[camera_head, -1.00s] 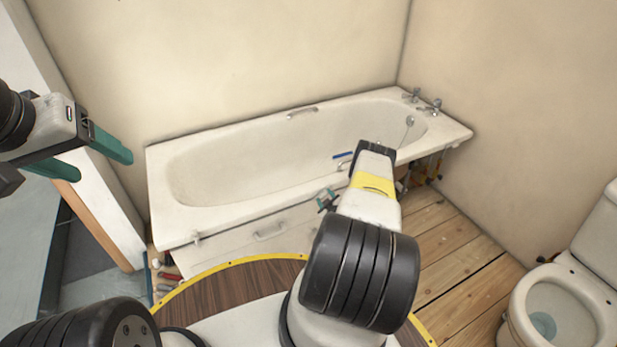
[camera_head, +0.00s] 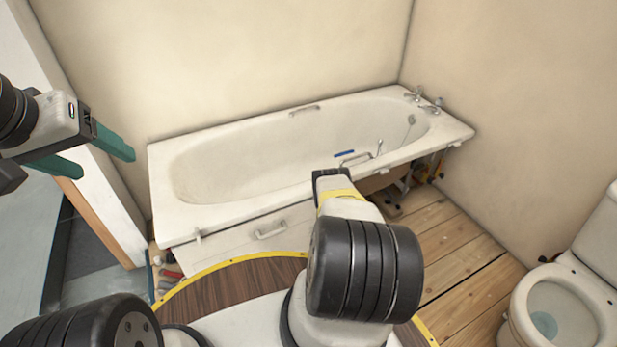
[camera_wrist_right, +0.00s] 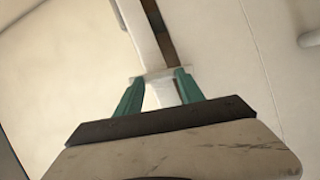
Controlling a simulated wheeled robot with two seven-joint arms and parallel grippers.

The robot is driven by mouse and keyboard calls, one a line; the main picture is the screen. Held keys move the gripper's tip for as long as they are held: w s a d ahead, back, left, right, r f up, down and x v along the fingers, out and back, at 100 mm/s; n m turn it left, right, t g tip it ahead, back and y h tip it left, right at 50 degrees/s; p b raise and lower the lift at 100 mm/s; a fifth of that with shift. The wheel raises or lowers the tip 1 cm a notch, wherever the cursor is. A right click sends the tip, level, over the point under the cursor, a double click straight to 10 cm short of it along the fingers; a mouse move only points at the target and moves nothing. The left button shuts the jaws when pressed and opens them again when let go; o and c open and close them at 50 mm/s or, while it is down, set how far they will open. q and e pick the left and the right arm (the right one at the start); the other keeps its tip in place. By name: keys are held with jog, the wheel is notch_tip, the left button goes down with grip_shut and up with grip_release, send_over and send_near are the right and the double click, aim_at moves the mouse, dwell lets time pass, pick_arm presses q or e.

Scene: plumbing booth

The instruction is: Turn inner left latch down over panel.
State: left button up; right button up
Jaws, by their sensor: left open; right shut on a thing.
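In the right wrist view, my right gripper (camera_wrist_right: 159,88) has its green fingers closed around a small white latch (camera_wrist_right: 161,94) beside a long pale edge with a narrow dark gap. Whether the latch points up, sideways or down is hard to tell. In the head view my own right arm hides this gripper and latch. The white bath panel (camera_head: 230,238) stands under the bath's front rim, and another small white latch (camera_head: 197,237) shows at its left end. My left gripper (camera_head: 106,161) is open and empty at the far left, away from the bath.
The white bath (camera_head: 240,168) runs along the back wall, with taps (camera_head: 428,104) at its right end. The panel has a handle (camera_head: 271,231). Pipes show under the bath's right end. A toilet (camera_head: 563,305) stands at the right; wooden floor (camera_head: 455,262) lies clear before it.

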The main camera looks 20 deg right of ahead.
jog(key=shift+f+n, duration=0.1)
jog(key=shift+n, duration=0.3)
jog(key=o, duration=1.4)
jog(key=shift+c, duration=0.2)
jog(key=shift+s, duration=0.1)
jog(key=v, duration=0.7)
jog(key=shift+s, duration=0.35)
jog(key=shift+s+a+f, duration=0.1)
jog(key=shift+a, duration=0.05)
